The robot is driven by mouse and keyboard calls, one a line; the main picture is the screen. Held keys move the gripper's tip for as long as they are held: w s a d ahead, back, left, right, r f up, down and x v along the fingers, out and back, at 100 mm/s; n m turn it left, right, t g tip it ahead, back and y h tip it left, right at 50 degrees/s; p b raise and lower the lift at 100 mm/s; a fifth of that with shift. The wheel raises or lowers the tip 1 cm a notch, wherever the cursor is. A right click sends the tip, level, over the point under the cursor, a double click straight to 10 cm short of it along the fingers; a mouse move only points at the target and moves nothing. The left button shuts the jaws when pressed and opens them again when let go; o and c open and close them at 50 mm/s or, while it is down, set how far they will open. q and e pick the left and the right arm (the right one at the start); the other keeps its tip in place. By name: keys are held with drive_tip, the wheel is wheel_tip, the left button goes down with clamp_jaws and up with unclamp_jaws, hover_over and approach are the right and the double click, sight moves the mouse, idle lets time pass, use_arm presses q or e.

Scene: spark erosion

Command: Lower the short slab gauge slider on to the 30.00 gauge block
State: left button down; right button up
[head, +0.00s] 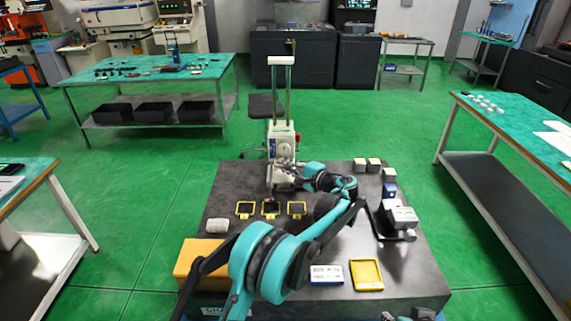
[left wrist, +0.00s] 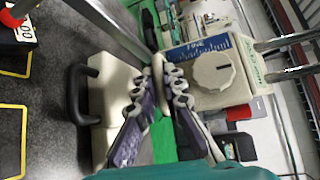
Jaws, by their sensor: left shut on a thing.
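The slab gauge (head: 281,143), a cream body with two upright posts and a top crossbar, stands at the far side of the dark slab. Its cream slider housing with a knob and blue scale (left wrist: 212,72) shows in the left wrist view. My left gripper (head: 288,180) is at the gauge's lower part. In the left wrist view its fingers (left wrist: 162,82) are shut on a narrow cream part of the slider. A white label reading "00" (left wrist: 20,34), beside something red, is at the top left. The 30.00 block cannot be made out clearly. Dark parts, perhaps my right gripper (head: 408,314), show at the bottom edge.
Three yellow frames (head: 245,210) lie left of my arm. A yellow box (head: 200,262), a white roll (head: 217,225), a yellow tray (head: 367,274) and a labelled plate (head: 326,274) are nearer. Small blocks (head: 374,164) and a boxy instrument (head: 400,216) stand right.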

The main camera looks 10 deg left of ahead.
use_arm(q)
drive_tip(key=c, duration=1.9)
unclamp_jaws()
drive_tip(key=shift+f, duration=0.25)
drive_tip(key=v, duration=1.2)
drive_tip(key=shift+r, duration=0.15)
